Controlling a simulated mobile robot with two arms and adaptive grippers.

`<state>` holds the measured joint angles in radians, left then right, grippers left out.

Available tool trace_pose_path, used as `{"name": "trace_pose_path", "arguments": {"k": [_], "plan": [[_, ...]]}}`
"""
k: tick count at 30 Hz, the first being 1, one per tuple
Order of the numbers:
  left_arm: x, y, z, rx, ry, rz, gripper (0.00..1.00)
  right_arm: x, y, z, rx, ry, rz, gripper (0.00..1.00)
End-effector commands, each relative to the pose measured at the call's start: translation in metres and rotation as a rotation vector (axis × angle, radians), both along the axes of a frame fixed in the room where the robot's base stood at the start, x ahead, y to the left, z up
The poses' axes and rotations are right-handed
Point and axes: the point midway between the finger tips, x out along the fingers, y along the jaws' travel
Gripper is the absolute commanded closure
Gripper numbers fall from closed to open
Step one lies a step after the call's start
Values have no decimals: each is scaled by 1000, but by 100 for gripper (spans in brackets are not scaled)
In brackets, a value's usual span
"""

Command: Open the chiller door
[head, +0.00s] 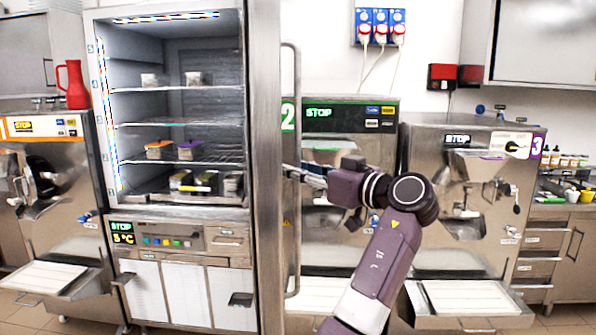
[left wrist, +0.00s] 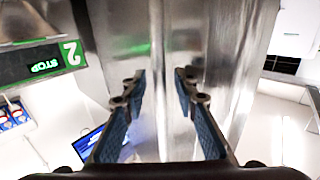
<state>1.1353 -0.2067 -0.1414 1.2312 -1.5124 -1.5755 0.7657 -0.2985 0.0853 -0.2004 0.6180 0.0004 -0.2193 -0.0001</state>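The chiller door (head: 267,120) stands open and is seen almost edge-on in the head view, with its long vertical bar handle (head: 297,100) on its right side. The chiller interior (head: 175,105) is exposed, with small containers on its racks. My left gripper (head: 292,173) is at the handle side of the door, about mid-height. In the left wrist view, its two fingers (left wrist: 160,88) are apart, and the metal door surface (left wrist: 225,60) fills the view beyond them. I cannot tell whether a finger touches the door or handle. My right gripper is not in view.
A batch freezer marked 2 (head: 345,120) stands behind the door and my arm. Freezer 3 (head: 470,190) stands to its right, with a white tray (head: 465,297) in front. Another machine (head: 45,200) with a red jug (head: 72,85) on top is left of the chiller.

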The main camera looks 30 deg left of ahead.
Motion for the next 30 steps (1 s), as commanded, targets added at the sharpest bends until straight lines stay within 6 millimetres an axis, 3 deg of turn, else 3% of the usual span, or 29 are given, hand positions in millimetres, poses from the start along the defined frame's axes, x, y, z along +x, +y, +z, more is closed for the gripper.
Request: {"name": "trace_pose_path", "arguments": {"k": [13,30], "plan": [[-18,-65,-1,0,2,-4,73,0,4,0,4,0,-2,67],[-19,-71,-1,0,3,-3,73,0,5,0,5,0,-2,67]]}}
